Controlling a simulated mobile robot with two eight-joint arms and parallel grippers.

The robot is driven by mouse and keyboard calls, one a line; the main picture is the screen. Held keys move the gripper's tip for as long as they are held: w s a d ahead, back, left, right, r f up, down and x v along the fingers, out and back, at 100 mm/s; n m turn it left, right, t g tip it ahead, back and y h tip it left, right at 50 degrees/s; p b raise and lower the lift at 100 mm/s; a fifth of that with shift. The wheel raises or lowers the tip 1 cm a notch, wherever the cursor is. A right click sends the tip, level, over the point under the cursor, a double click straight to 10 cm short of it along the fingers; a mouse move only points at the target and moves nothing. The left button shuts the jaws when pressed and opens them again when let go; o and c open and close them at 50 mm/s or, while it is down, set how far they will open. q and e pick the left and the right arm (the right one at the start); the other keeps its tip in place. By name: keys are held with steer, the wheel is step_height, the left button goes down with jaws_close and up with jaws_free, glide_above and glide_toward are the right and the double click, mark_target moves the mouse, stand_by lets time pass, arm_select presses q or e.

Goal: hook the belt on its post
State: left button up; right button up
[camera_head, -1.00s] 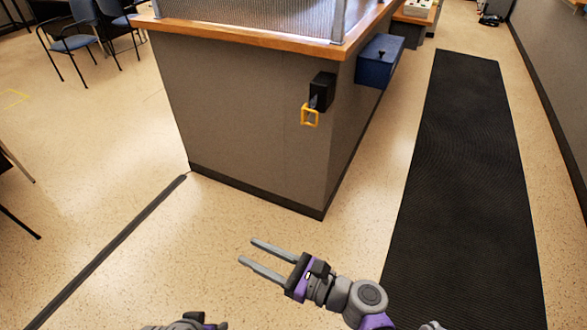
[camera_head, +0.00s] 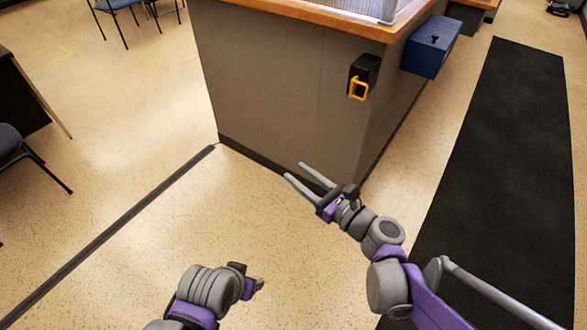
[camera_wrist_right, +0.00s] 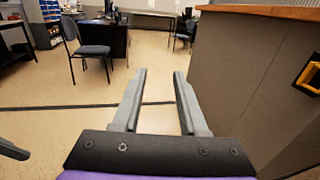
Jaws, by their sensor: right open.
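A black belt housing (camera_head: 365,70) is fixed to the grey counter's end wall, near its right corner. A yellow belt end (camera_head: 358,90) hangs at its front. The yellow end also shows at the right edge of the right wrist view (camera_wrist_right: 311,73), partly cut off. I cannot make out a post in these frames. My right gripper (camera_head: 295,171) is open and empty, in front of the counter and below and left of the belt end in the picture. Its two fingers show apart in the wrist view (camera_wrist_right: 160,73). My left gripper (camera_head: 256,285) is at the bottom; its fingers are unclear.
The grey counter (camera_head: 285,80) has a wooden top edge and a blue box (camera_head: 431,46) on its right side. A long black mat (camera_head: 492,170) lies to the right. A dark strip (camera_head: 110,235) crosses the floor at left. Chairs and a desk (camera_wrist_right: 102,46) stand farther off.

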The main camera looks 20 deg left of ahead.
steer(key=shift+x, duration=1.4)
jaws_close()
stand_by(0.4)
jaws_free()
steer(key=v, duration=1.1)
